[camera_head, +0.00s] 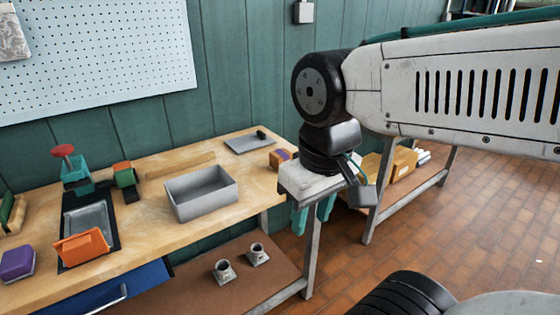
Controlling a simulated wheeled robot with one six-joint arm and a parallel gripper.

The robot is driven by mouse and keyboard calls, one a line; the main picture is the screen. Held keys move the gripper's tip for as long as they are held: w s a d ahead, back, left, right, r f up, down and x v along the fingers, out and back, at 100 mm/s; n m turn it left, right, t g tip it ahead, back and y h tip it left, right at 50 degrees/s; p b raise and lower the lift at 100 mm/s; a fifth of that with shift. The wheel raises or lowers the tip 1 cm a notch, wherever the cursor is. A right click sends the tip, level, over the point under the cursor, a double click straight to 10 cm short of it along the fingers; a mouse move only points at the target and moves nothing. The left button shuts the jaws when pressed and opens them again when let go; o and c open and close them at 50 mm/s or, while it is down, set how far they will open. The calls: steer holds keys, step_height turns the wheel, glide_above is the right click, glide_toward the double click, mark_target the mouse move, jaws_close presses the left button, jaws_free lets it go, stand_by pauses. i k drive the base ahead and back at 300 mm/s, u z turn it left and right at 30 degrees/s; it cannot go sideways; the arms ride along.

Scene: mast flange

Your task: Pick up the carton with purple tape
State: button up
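The carton with purple tape (279,158) is a small brown box at the right end of the wooden workbench, with a purple strip on its top and side. It stands just left of my wrist, which may hide part of its right side. My gripper (313,214) hangs below my wrist, past the bench's right end, with its teal fingers pointing down. The fingers look spread apart with nothing between them. In the picture it is below and to the right of the carton, not touching it.
A grey open bin (201,193) stands left of the carton, and a flat grey tray (249,144) lies behind it. Brown boxes (404,163) are on a second bench. Tiled floor is clear at right.

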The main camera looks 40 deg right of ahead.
mark_target(279, 156)
steer(key=u, duration=1.25)
steer(key=i, duration=0.95)
steer(key=z, duration=2.45)
